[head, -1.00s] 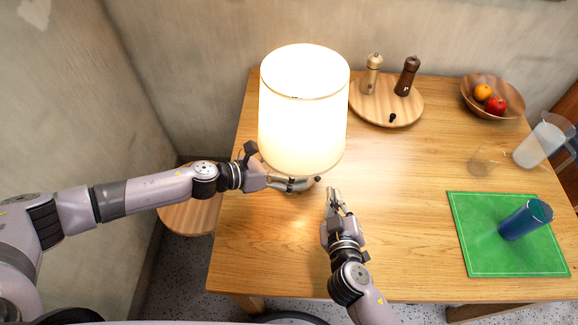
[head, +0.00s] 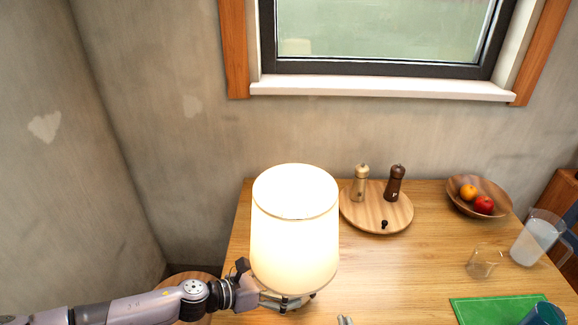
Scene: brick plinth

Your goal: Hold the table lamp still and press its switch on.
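The table lamp (head: 294,235) stands upright on the wooden table, its white shade glowing brightly. My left gripper (head: 265,294) reaches in from the left under the lower rim of the shade. Its fingers are largely hidden by the shade, so whether they are closed on the lamp's stem cannot be made out. The lamp's base and switch are not clearly visible. Only a small tip of my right gripper (head: 345,320) shows at the bottom edge, right of the lamp; its opening cannot be judged.
Behind the lamp, a round wooden board (head: 377,217) holds a light mill (head: 359,184) and a dark mill (head: 395,184). Right are a fruit bowl (head: 458,202), a glass cup (head: 484,263), a jug (head: 536,238), a green mat (head: 490,309) and a blue cup (head: 545,314). Table between is clear.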

